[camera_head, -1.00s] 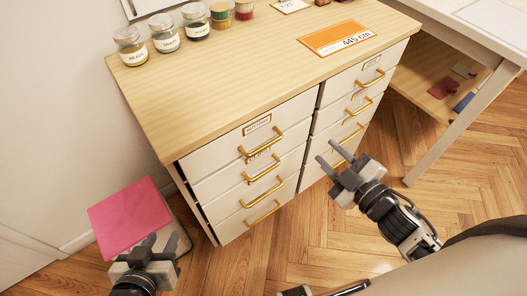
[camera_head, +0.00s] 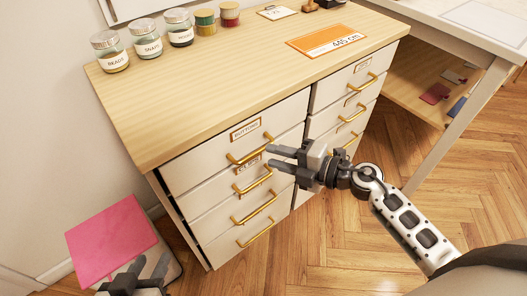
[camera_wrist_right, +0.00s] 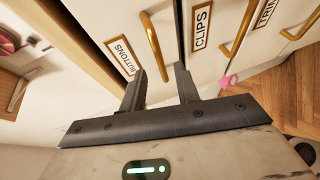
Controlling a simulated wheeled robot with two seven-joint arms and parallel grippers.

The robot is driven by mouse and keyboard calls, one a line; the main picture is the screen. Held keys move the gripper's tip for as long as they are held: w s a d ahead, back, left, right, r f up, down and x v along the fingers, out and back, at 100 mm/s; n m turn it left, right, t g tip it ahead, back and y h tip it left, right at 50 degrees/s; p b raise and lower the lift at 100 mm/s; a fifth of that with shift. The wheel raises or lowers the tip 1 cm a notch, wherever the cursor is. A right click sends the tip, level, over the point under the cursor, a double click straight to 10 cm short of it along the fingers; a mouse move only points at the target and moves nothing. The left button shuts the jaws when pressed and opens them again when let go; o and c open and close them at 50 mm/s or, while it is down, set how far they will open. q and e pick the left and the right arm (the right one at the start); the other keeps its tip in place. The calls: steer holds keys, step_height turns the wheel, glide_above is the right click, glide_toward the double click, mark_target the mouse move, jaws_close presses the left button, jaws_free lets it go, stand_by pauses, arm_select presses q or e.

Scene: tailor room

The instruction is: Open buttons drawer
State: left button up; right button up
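The buttons drawer (camera_head: 235,150) is the top drawer of the left column, labelled BUTTONS, with a gold bar handle (camera_head: 249,150). It looks shut. In the right wrist view its label (camera_wrist_right: 122,55) and handle (camera_wrist_right: 154,48) lie just beyond the fingers. My right gripper (camera_head: 276,158) is open and empty, its fingertips close to the right end of that handle and in front of the drawer below; contact cannot be told. My left gripper (camera_head: 150,268) is low at the bottom left, its fingers apart and empty, over the pink-topped stool.
The wooden cabinet top (camera_head: 220,80) carries several jars (camera_head: 110,50), spools and an orange sign (camera_head: 326,41). The clips drawer (camera_head: 215,195) is just below. A pink-topped stool (camera_head: 110,240) stands at left. A white table (camera_head: 480,25) is at right. Floor in front is clear.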

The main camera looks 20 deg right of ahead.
steer(key=shift+x, duration=2)
jaws_close()
